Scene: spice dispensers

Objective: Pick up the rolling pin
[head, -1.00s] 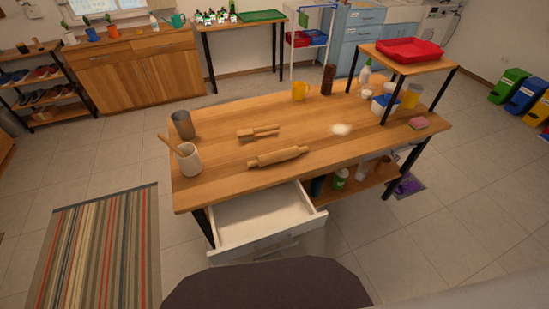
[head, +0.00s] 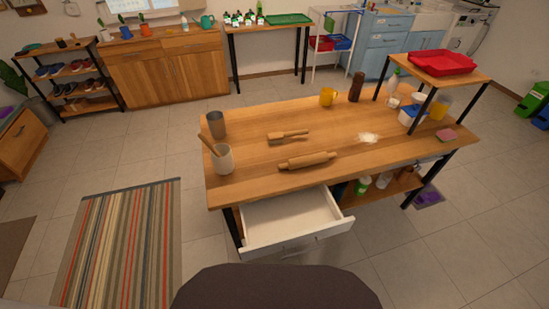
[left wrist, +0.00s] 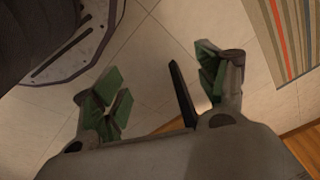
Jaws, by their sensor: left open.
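The wooden rolling pin (head: 307,160) lies on the wooden table (head: 260,181) in the head view, near the front edge above the open drawer. It lies roughly left to right. A wooden brush-like tool (head: 288,136) lies behind it. My left gripper (left wrist: 160,88) shows in the left wrist view with its two green-padded fingers spread wide and nothing between them. Floor tiles and a dark table leg lie beyond the fingers. Neither gripper shows in the head view, and the rolling pin is not visible in the left wrist view.
An open white drawer (head: 290,220) juts out from the table's front. A utensil crock (head: 223,160) and a dark cup (head: 216,124) stand at the table's left end. A raised shelf with a red tray (head: 443,62) stands at the right. A striped rug (head: 122,245) lies left.

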